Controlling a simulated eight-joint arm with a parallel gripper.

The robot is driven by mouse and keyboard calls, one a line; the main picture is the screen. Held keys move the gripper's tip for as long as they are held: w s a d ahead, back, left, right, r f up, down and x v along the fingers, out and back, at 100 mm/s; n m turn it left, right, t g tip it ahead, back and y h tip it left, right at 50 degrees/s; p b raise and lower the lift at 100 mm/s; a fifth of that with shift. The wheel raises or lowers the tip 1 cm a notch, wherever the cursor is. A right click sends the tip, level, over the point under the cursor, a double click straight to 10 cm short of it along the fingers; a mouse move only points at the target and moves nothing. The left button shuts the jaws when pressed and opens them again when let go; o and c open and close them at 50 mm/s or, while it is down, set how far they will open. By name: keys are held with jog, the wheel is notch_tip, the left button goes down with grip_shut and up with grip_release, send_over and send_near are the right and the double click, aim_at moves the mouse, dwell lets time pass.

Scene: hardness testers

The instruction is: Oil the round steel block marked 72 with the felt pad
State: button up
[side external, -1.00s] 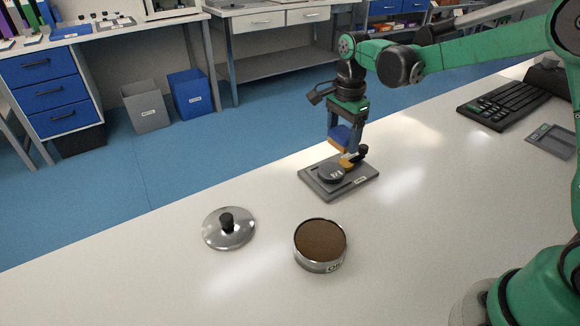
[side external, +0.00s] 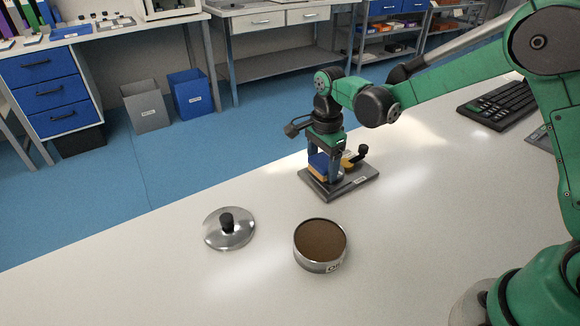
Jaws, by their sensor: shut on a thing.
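My gripper (side external: 325,163) is shut on the felt pad (side external: 319,166), a blue-backed pad with an orange-yellow underside. It holds the pad low over the left part of a dark grey base plate (side external: 347,188) with a small label. The round steel block stood on this plate in the earlier view; the pad and fingers now hide it, so I cannot see its mark or tell whether the pad touches it. The open round tin labelled oil (side external: 333,267), with a brown surface inside, stands at the front centre of the bench.
The tin's metal lid (side external: 230,236) with a black knob lies left of the tin. A keyboard (side external: 497,103) lies at the far right. The bench's front left is clear.

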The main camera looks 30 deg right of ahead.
jog(key=shift+d, duration=2.25)
jog(key=shift+a, duration=2.2)
jog(key=shift+d, duration=2.3)
jog(key=shift+a, duration=2.4)
jog(key=shift+d+r, duration=0.1)
jog(key=shift+r, duration=3.9)
